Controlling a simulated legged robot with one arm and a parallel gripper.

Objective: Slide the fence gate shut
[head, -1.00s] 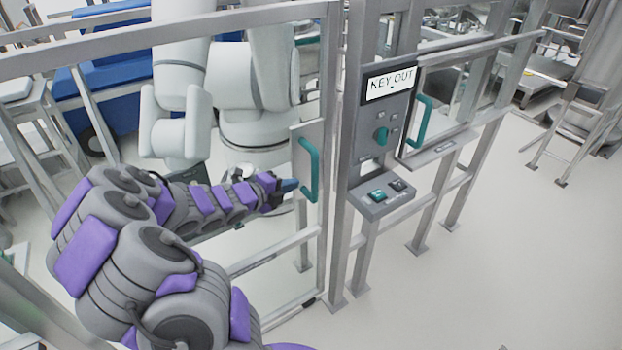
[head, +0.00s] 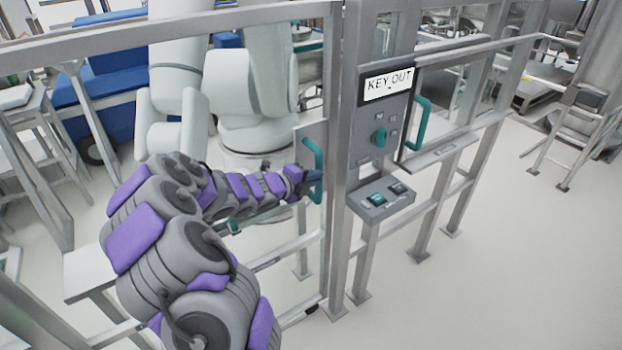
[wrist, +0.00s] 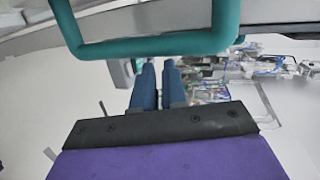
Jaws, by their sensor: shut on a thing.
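The fence gate (head: 327,240) is a grey metal frame with a clear panel, in the left half of the head view. Its right edge stands close beside the post of the control box. A teal handle (head: 313,155) sits on a plate near that edge. In the wrist view the handle (wrist: 155,46) crosses the top, just beyond my two blue fingers (wrist: 159,80). The exact contact is hard to see.
A grey control box (head: 382,130) with a "KEY OUT" sign, a teal knob and buttons stands right of the gate. Another teal handle (head: 422,122) is on the fence panel beyond it. A white robot arm (head: 250,100) stands behind the gate. The floor (head: 510,260) at right is clear.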

